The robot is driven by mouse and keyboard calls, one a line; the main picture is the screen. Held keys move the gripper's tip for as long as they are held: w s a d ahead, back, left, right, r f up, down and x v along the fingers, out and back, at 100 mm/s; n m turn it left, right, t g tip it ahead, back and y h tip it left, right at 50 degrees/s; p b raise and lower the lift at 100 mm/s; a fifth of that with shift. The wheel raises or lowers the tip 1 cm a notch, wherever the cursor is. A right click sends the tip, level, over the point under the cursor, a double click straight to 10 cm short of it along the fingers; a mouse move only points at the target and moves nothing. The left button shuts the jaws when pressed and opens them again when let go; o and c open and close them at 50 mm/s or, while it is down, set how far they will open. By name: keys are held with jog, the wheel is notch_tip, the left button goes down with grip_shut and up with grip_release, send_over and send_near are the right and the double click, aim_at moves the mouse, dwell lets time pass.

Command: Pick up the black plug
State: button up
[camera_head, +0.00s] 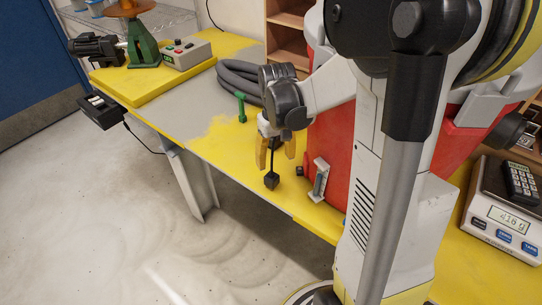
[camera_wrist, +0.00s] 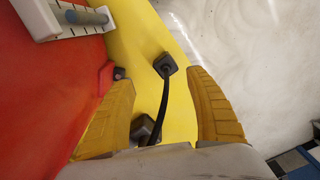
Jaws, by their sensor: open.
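The black plug (camera_head: 271,180) is a small dark block near the front edge of the yellow table, with a thin black stem or cable rising from it. In the wrist view a black square end (camera_wrist: 166,65) lies on the yellow surface, and the stem curves to another black block (camera_wrist: 144,129) close to my gripper's base. My gripper (camera_head: 276,160) points down above the plug, its yellow fingers open. In the wrist view the stem passes between the fingers of my gripper (camera_wrist: 163,82), with space visible on the right. I cannot tell whether the left finger touches anything.
A red housing (camera_head: 330,150) with a grey-white handle fitting (camera_head: 320,178) stands close right of my gripper. A small black knob (camera_head: 299,171) is beside it. Coiled grey hose (camera_head: 238,78) and a green piece (camera_head: 240,106) lie behind. A scale (camera_head: 505,215) stands far right.

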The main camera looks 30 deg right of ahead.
aim_at(274, 174)
jog(key=f, duration=0.1)
jog(key=f+b, duration=0.1)
jog(key=f, duration=0.2)
jog(key=shift+a+f+b, duration=0.2)
jog(key=shift+a+b, duration=0.15)
jog(key=f+b, duration=0.1)
jog(key=f, duration=0.1)
jog(key=f+b, duration=0.1)
jog(key=f, duration=0.1)
jog(key=f+b, duration=0.1)
jog(key=f, duration=0.1)
jog(key=shift+w+a+f, duration=0.15)
jog(key=shift+w, duration=0.1)
grip_shut()
